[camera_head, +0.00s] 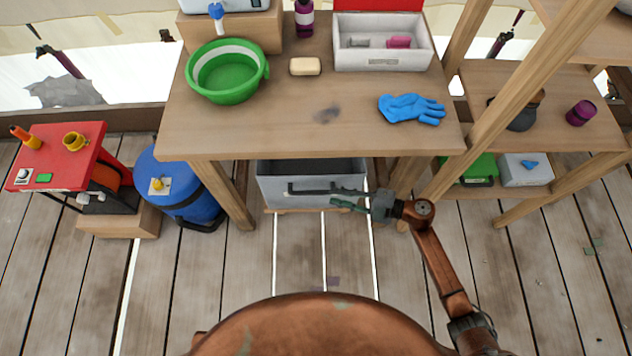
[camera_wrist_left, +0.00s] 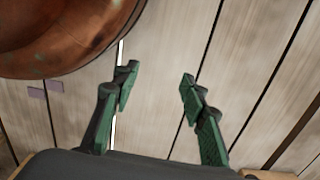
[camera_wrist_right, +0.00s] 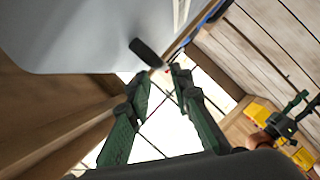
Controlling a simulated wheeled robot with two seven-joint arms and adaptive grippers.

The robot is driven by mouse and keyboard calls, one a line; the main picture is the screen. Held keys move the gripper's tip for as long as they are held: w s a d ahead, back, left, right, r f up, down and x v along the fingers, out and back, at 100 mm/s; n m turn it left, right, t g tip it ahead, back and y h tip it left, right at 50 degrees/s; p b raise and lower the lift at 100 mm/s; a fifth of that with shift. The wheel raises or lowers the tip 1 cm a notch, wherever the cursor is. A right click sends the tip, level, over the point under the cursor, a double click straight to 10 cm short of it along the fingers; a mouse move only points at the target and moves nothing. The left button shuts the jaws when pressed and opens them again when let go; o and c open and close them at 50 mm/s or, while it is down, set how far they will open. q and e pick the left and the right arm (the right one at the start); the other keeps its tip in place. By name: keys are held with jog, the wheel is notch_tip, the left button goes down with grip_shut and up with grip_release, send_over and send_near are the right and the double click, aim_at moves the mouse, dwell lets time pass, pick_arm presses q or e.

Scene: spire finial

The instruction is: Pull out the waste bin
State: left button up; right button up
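The waste bin (camera_head: 312,187) is a grey open-topped box under the wooden table, with a dark bar handle (camera_head: 318,188) across its front. My right gripper (camera_head: 340,203) is at the bin's right front, its fingers pointing left near the handle's right end. In the right wrist view the bin wall (camera_wrist_right: 85,35) fills the upper left. The handle (camera_wrist_right: 146,52) shows just past the open fingertips (camera_wrist_right: 160,85); I cannot tell whether they touch. My left gripper (camera_wrist_left: 155,80) is open and empty above the floor, and is not in the head view.
The table (camera_head: 290,130) bears a green basin (camera_head: 225,88), a soap bar (camera_head: 305,66) and a blue glove (camera_head: 412,108). Its legs flank the bin. A blue drum (camera_head: 180,195) stands left, and a wooden shelf (camera_head: 535,90) right. The plank floor before the bin is clear.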

aim_at(325, 194)
jog(key=shift+w+a+f, duration=0.1)
jog(key=shift+a, duration=0.35)
jog(key=b+x, duration=0.2)
jog(key=x, duration=0.3)
jog(key=shift+w+a+f, duration=0.1)
jog(key=shift+a, duration=0.2)
jog(key=shift+w+a, duration=0.2)
jog(key=shift+a, duration=0.35)
pick_arm(q)
notch_tip(325, 194, up, 8)
jog(key=w+d, duration=0.1)
jog(key=w, duration=0.1)
jog(key=shift+d+f, duration=0.2)
jog(key=shift+d, duration=0.05)
pick_arm(e)
jog(key=shift+c, duration=0.3)
grip_shut()
